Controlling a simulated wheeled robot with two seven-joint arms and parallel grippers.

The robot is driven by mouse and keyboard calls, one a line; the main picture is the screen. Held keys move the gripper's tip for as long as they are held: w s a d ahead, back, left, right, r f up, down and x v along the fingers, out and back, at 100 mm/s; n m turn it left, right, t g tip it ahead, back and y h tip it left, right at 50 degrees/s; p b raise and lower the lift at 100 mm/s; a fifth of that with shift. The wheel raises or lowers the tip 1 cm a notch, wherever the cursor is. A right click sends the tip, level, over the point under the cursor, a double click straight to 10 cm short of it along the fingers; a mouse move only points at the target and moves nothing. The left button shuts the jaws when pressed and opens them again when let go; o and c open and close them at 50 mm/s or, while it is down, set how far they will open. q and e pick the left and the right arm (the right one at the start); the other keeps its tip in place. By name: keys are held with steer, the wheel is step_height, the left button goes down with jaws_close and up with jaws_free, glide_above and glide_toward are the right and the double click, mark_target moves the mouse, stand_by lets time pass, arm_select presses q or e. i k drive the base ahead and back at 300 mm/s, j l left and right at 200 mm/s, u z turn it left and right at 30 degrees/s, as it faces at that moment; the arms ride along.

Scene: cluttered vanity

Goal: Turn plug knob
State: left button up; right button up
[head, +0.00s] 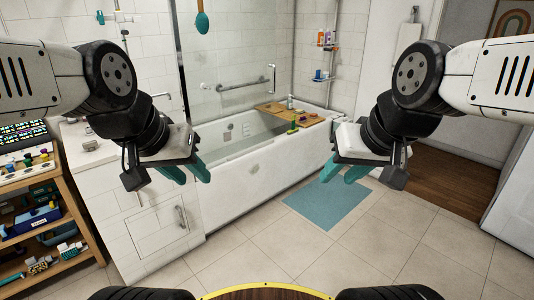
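The white bathtub (277,187) stands ahead against the tiled wall. Small grey fittings (228,131) show on its inner far wall; they are too small to tell whether one is the plug knob. A small chrome fixture (90,145) sits on the white counter at the left; I cannot tell its kind. My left gripper (187,173) is open and empty, its teal fingers apart in front of the tub's left part. My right gripper (344,172) is open and empty, in front of the tub's right end. Both grippers look clear of everything.
A wooden tray (272,107) with small items lies across the tub. A teal mat (328,203) lies on the tiled floor. A glass screen and grab bar (245,84) are by the tub. A wooden shelf (66,192) with bottles and boxes stands left. The middle floor is clear.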

mark_target(91, 145)
steer(key=i+j+u, duration=0.15)
steer(key=u, duration=1.25)
steer(key=i+l+u, duration=0.1)
steer(key=i+u, duration=0.4)
steer(key=i+l+u, duration=0.3)
steer(key=i+u, duration=0.2)
steer(key=i+l, duration=0.65)
steer(key=i+j+u, duration=0.05)
steer(key=i, duration=0.05)
